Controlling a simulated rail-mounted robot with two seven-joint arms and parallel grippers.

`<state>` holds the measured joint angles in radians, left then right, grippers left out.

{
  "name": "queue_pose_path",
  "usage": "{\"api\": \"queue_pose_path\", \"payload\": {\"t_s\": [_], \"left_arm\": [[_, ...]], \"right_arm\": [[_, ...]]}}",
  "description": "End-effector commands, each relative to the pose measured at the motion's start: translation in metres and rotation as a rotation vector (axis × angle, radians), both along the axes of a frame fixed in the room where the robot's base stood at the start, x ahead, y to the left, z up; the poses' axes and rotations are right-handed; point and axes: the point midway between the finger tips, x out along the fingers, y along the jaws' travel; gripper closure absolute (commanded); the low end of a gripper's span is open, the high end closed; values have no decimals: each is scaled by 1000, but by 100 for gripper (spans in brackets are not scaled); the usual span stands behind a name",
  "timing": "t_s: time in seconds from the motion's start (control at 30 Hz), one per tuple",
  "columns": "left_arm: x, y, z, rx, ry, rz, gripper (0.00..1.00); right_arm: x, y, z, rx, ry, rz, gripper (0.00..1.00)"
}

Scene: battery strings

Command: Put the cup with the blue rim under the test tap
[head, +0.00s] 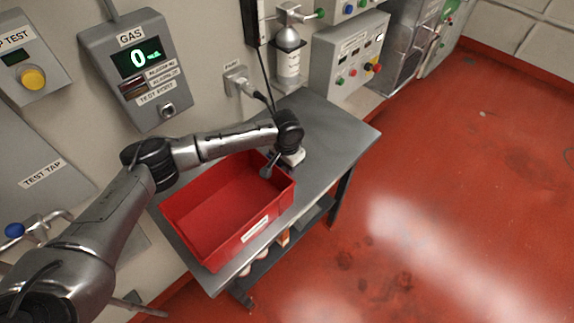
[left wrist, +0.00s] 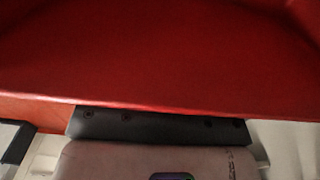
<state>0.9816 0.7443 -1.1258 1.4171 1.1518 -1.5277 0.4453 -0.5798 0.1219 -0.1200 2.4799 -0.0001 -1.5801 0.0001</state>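The test tap (head: 58,216) sticks out from the wall panel at the left of the head view, with a blue knob (head: 14,230) beside it. No cup with a blue rim can be made out in either view. My left arm reaches across to the far right end of a red bin (head: 181,235). My left gripper (head: 268,170) is at that end wall, partly hidden by its own wrist, and its fingers cannot be made out. The left wrist view is filled mostly by the bin's red surface (left wrist: 160,60). My right gripper is not in view.
The bin stands on a grey metal table (head: 335,135) with free room at its right. A pale object (head: 293,157), unclear, is by the gripper. Small items on the lower shelf (head: 262,268) are partly hidden. A gas panel (head: 140,65) and a control box (head: 346,55) hang on the wall.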

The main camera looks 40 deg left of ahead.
Motion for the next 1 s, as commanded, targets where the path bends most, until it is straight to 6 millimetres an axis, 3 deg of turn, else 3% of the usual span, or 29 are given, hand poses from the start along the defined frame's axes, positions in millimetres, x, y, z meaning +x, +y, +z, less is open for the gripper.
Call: {"api": "queue_pose_path", "payload": {"t_s": [0.17,0.6,0.77,1.0], "left_arm": [[0,0,19,0,-3,0,72],[1,0,97,-1,-2,0,72],[1,0,113,0,-1,1,72],[0,0,122,0,0,0,50]], "right_arm": [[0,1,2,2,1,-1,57],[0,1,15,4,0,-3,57],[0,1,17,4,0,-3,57],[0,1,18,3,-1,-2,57]]}}
